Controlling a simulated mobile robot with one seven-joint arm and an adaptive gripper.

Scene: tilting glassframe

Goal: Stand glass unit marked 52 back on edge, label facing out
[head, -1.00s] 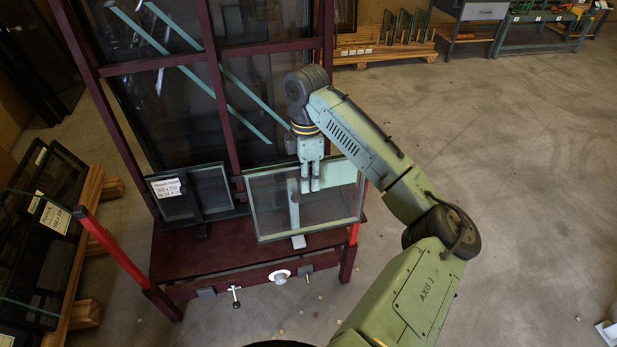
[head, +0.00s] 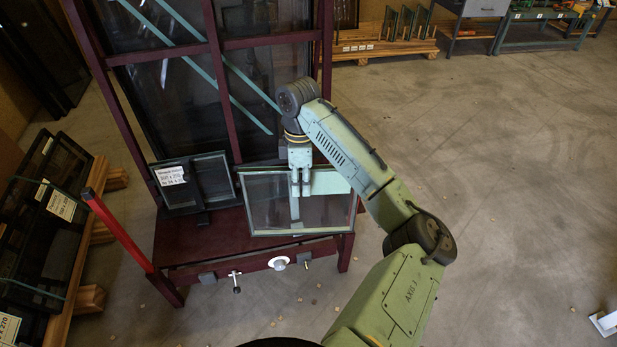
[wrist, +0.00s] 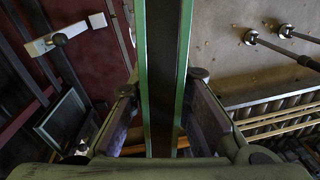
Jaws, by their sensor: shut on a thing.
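A framed glass unit (head: 272,212) stands roughly upright at the front right of the dark red rack (head: 205,240). No number 52 can be read on it. A pale patch (head: 330,183) shows at its upper right; I cannot tell whether it is a label. My gripper (head: 300,188) points down and is shut on the unit's top edge. In the wrist view the unit's dark edge (wrist: 165,85) with green borders runs between the two fingers. I cannot tell whether its lower edge touches the rack base.
A smaller unit with a white label (head: 171,176) stands to the left on the rack. A red post (head: 118,230) rises at the rack's front left. Labelled units (head: 45,220) lean on a wooden stand at far left.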

